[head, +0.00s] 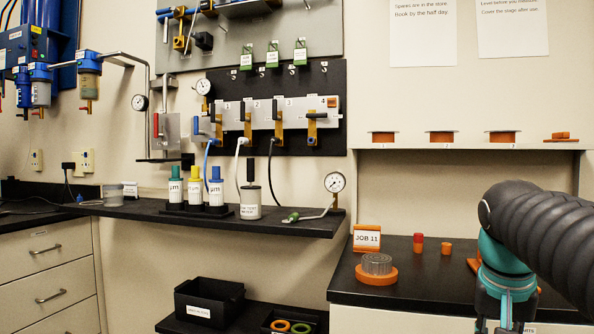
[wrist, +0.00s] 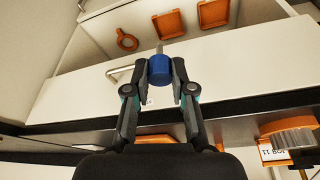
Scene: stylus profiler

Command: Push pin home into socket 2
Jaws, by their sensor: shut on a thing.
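In the wrist view, my gripper (wrist: 160,75) is shut on a blue cylinder (wrist: 160,70), with a thin grey pin sticking out from its far end. The pin points at a pale area and touches nothing that I can make out. A white block (head: 238,114) on the black wall panel carries the numbers 1 to 4. The station marked 2 (head: 257,105) has a brass-coloured fitting below it. I cannot tell whether its socket is empty.
The right bench (head: 345,285) holds a JOB 11 card (head: 367,238), an orange dish (head: 377,277) and small orange and red pieces. The left counter (head: 300,226) holds bottles and a gauge. In the wrist view, an orange ring (wrist: 126,40) and orange trays (wrist: 167,23) lie on a pale surface.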

